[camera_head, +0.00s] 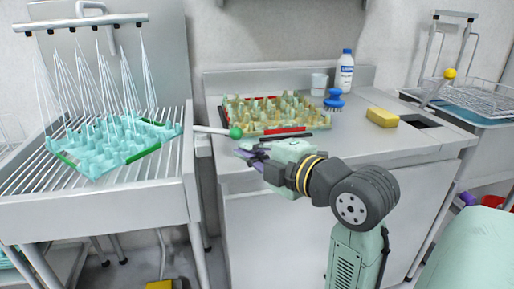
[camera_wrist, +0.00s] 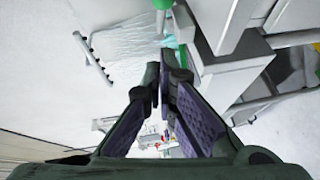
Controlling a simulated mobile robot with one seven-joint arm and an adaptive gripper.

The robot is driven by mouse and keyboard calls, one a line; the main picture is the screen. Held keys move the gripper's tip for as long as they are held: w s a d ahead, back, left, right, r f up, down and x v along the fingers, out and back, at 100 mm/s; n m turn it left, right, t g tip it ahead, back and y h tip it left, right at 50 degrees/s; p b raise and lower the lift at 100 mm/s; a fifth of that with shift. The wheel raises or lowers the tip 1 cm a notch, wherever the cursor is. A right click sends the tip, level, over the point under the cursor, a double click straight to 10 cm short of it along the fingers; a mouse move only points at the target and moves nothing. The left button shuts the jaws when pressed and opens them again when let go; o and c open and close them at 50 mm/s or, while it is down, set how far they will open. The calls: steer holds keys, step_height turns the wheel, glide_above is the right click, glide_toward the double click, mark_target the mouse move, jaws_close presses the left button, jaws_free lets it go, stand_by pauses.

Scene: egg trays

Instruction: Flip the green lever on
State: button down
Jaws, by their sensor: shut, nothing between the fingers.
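The green lever (camera_head: 235,132) is a pale rod with a green ball at its end. It sticks out roughly level to the right from the edge of the left wash stand. My gripper (camera_head: 243,151) is just below the green ball, with its fingers pointing left; I cannot tell whether it touches the ball. In the wrist view the green lever (camera_wrist: 162,4) is cut off at the top edge, beyond the tips of my gripper (camera_wrist: 165,68). The fingers are shut with nothing held.
Water streams from overhead nozzles onto a teal egg tray (camera_head: 115,146) on the slatted wash stand (camera_head: 85,205). The counter (camera_head: 355,145) holds another egg tray (camera_head: 285,131), a blue brush (camera_head: 334,99), a yellow sponge (camera_head: 382,117) and a bottle (camera_head: 345,72). A yellow-ball lever (camera_head: 449,74) stands right.

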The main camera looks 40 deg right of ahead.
mark_target(234, 132)
steer(key=w+d, duration=0.1)
steer(key=w, duration=0.1)
steer(key=w+d+p, duration=0.1)
steer(key=w, duration=0.2)
steer(key=w+d+f+p, duration=0.1)
steer(key=w, duration=0.1)
steer(key=shift+w+f, duration=0.1)
steer(key=shift+w, duration=0.25)
steer(key=shift+w+d+f, duration=0.2)
steer(key=shift+w+d+f+b, duration=0.15)
steer(key=shift+d+b, duration=0.35)
steer(key=shift+b, duration=0.5)
steer(key=shift+d+b, duration=0.45)
steer(key=shift+d, duration=0.2)
steer(key=shift+r, duration=0.2)
steer(key=shift+w+a, duration=0.1)
